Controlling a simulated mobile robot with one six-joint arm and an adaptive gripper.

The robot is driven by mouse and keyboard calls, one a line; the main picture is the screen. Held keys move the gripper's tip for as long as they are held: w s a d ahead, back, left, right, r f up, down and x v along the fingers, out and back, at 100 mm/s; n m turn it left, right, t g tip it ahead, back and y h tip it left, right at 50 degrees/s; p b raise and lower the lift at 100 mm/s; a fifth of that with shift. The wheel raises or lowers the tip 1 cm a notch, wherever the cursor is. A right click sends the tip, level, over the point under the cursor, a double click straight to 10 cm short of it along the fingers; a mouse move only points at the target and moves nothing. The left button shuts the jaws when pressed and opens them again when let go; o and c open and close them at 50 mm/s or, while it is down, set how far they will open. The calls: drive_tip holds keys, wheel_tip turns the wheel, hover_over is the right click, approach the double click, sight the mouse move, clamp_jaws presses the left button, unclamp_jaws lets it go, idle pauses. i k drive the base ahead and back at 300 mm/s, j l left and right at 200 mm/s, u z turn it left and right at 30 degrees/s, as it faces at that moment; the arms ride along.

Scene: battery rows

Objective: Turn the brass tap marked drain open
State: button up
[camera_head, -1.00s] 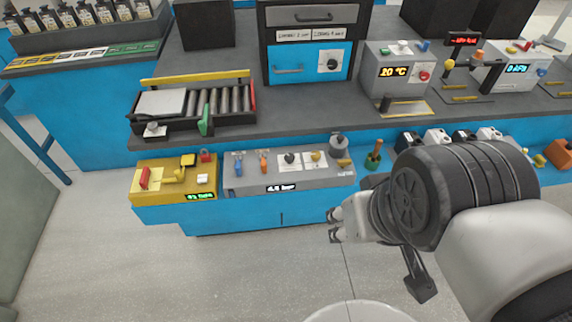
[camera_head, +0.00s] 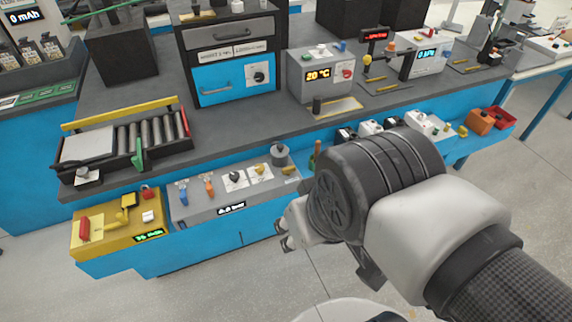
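A grey panel box (camera_head: 212,210) stands on the low blue shelf. It carries a blue lever (camera_head: 183,192), an orange lever (camera_head: 209,186), a black knob on a white plate (camera_head: 235,177), and a brass-yellow knob on a white plate (camera_head: 260,169). A small brass piece (camera_head: 290,170) sits at its right end, below a grey cylinder (camera_head: 280,156). The drain marking is too small to read, so I cannot tell which brass piece is the tap. My gripper (camera_head: 283,234) is to the lower right of the panel, apart from it, with its fingers apart and empty.
A yellow box with a red handle (camera_head: 88,242) adjoins the panel on the left. The grey worktop (camera_head: 230,122) overhangs behind, bearing a roller tray (camera_head: 75,176) and a drawer cabinet (camera_head: 232,80). Several small devices line the shelf to the right. The floor in front is clear.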

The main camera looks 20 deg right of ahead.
sight(287, 170)
drive_tip(key=i, duration=0.85)
drive_tip(key=l+z, duration=0.05)
drive_tip(key=l, duration=0.05)
